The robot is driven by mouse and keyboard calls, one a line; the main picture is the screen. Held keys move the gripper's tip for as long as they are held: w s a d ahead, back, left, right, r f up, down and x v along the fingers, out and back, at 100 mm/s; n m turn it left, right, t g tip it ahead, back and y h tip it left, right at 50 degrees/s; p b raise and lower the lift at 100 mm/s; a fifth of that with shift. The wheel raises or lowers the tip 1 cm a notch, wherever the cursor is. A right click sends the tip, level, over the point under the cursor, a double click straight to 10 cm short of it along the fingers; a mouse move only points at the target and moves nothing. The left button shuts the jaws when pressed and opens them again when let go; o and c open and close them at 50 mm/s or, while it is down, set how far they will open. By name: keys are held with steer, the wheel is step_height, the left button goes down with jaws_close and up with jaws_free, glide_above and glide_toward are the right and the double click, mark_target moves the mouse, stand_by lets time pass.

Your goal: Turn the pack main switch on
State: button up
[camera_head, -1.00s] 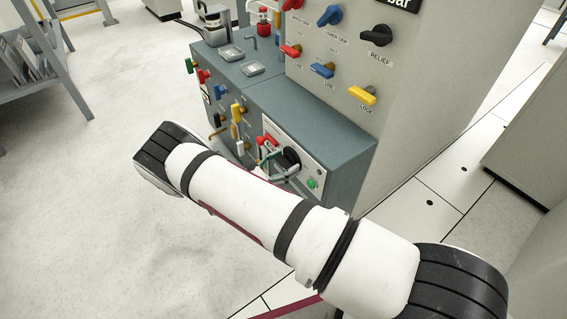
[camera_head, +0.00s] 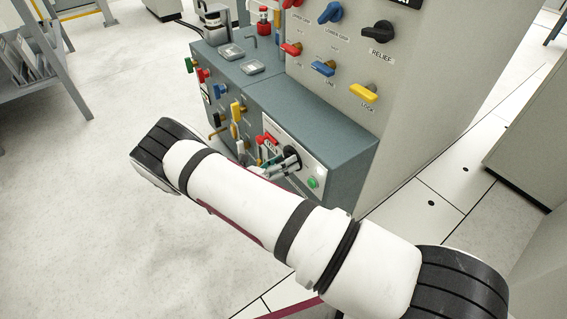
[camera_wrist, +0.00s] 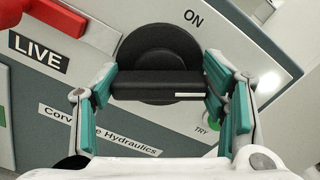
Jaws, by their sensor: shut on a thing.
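The pack main switch is a black round rotary switch (camera_wrist: 158,50) with a thick black bar handle (camera_wrist: 150,88), centred in the wrist view. My gripper (camera_wrist: 160,84) is around the bar, with one teal-padded finger at each end of it. A white mark on the bar points to the right in the wrist view. The ON label (camera_wrist: 193,18) is above and to the right of the switch, and the mark does not point straight at it. In the head view the black switch (camera_head: 292,157) shows beyond my arm, with my gripper (camera_head: 280,168) on it.
A red handle (camera_wrist: 62,18) sits beside the LIVE label, left of the switch. A green button (camera_wrist: 213,135) by the TRY label is close to the right finger. Several coloured valve handles, including a yellow one (camera_head: 237,112), stick out of the cabinet (camera_head: 315,123).

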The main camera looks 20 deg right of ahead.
steer(key=n, duration=0.6)
steer(key=shift+w+f+b, duration=0.1)
steer(key=shift+f+b, duration=0.05)
steer(key=shift+b, duration=0.15)
steer(key=n, duration=0.5)
steer(key=shift+f+n, duration=0.1)
steer(key=shift+n, duration=0.2)
steer(key=o, duration=1.2)
steer(key=shift+c, duration=0.2)
steer(key=shift+a, duration=0.1)
steer(key=v, duration=1.2)
